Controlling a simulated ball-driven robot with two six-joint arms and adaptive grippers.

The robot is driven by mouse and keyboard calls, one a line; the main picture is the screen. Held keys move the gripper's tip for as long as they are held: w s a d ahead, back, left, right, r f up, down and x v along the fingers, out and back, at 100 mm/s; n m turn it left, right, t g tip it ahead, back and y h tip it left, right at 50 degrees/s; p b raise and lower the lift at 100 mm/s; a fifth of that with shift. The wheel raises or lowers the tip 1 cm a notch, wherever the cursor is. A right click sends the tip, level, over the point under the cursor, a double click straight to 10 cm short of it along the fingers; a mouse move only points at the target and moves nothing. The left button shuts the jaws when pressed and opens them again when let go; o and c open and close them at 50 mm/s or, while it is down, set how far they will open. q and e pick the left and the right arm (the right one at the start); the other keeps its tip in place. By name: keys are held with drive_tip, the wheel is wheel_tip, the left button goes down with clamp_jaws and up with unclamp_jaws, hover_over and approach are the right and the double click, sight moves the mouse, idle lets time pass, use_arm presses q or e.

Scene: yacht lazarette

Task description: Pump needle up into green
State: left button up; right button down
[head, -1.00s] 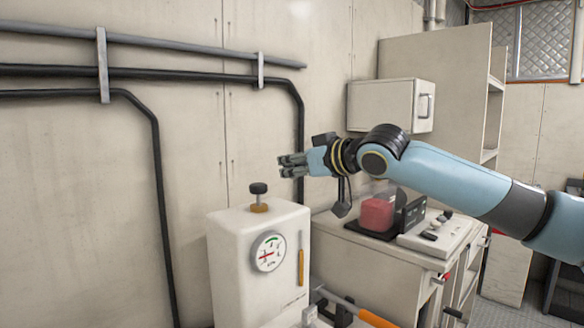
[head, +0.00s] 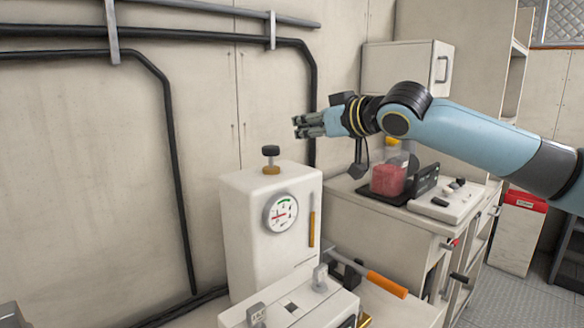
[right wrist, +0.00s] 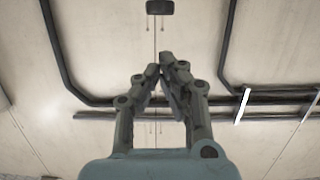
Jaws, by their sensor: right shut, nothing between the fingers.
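A white pump housing (head: 258,240) stands at the centre of the head view. On its front is a round gauge (head: 281,213) with a green arc at the top and a red needle lying in the lower left part of the dial, short of the green. A black knob (head: 270,151) stands on a brass collar on top of the housing. My right gripper (head: 297,127) is shut and empty, above and to the right of the knob, apart from it. In the right wrist view its fingertips (right wrist: 160,62) meet, and a dark knob-like block (right wrist: 160,7) shows at the top edge. My left gripper is not in view.
An orange-handled lever (head: 386,284) sticks out right of the housing. A white box with metal latches (head: 290,308) is in front. A counter behind holds a red-filled container (head: 388,178) and a white panel (head: 446,204). Black pipes (head: 170,130) run along the wall.

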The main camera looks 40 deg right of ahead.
idle(0.4)
drive_tip(key=r, duration=0.1)
drive_tip(key=r+b, duration=0.1)
drive_tip(key=b, duration=0.1)
drive_tip(key=shift+s+d+r, duration=0.3)
drive_tip(key=shift+r, duration=0.1)
drive_tip(key=shift+w, duration=0.1)
